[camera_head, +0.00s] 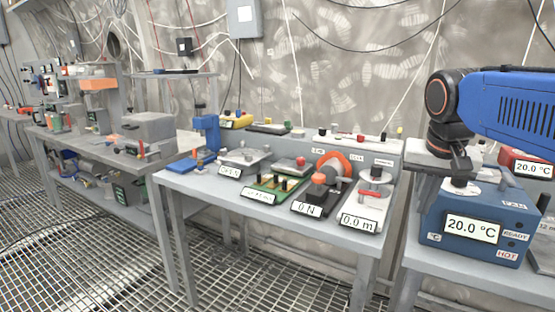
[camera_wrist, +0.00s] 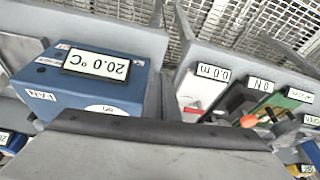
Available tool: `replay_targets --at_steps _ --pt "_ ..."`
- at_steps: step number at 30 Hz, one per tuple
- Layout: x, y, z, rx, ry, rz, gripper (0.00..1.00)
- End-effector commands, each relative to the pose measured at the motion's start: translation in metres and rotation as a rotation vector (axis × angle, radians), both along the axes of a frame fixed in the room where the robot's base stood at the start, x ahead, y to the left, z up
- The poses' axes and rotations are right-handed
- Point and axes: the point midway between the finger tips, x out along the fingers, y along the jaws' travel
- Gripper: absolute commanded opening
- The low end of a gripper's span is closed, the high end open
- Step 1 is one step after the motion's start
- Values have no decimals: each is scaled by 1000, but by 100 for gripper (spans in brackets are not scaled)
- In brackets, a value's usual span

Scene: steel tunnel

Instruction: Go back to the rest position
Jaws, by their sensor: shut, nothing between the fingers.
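My blue arm comes in from the right in the head view. My gripper (camera_head: 460,170) is dark and points down, just over the top of a blue heater box (camera_head: 475,226) whose display reads 20.0 °C. The gripper is shut and empty. I cannot tell whether its tips touch the box top. In the wrist view the same blue box (camera_wrist: 80,95) lies at left, upside down. A dark grey part of my gripper (camera_wrist: 160,130) fills the lower middle there, and its fingertips are not clear.
A grey table (camera_head: 250,200) left of the box holds several instruments, including a 0.0 m device (camera_head: 372,200) and a 0 N device (camera_head: 318,195). A red 20.0 °C unit (camera_head: 525,164) stands behind the box. A gap separates the tables. Grated floor (camera_head: 80,250) lies open in front.

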Motion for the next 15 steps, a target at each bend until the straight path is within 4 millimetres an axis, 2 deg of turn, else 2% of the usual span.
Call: replay_targets --at_steps 1,9,15 --pt "-16 3 -13 -1 -6 32 0" --pt "-90 20 -97 -13 -42 236 0" --pt "-133 29 -154 -27 -70 354 0"
